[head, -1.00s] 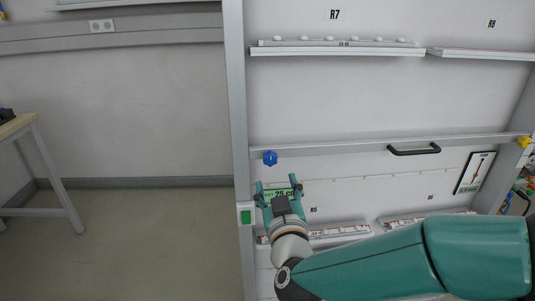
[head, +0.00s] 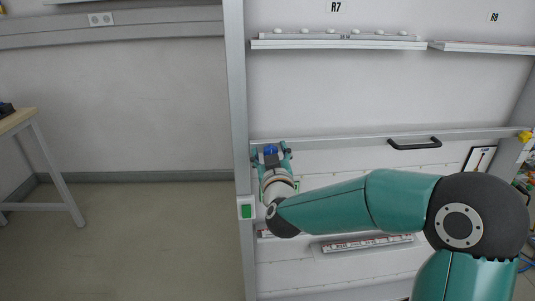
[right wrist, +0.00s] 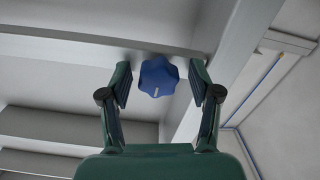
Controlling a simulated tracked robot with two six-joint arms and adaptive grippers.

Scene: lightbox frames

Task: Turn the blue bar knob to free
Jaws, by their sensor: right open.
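The blue knob (right wrist: 158,77) is a lobed knob with a white mark on its face, mounted on a grey rail. In the head view the blue knob (head: 270,150) sits at the left end of the rail, partly covered by my gripper. My right gripper (right wrist: 160,84) is open, with one finger on each side of the knob and a gap on both sides. In the head view my right gripper (head: 271,152) reaches up to the knob from below. My left gripper is in no view.
A black handle (head: 414,144) is on the same rail, farther right. A yellow knob (head: 525,136) is at the rail's right end. A grey upright post (head: 237,120) stands just left of the blue knob.

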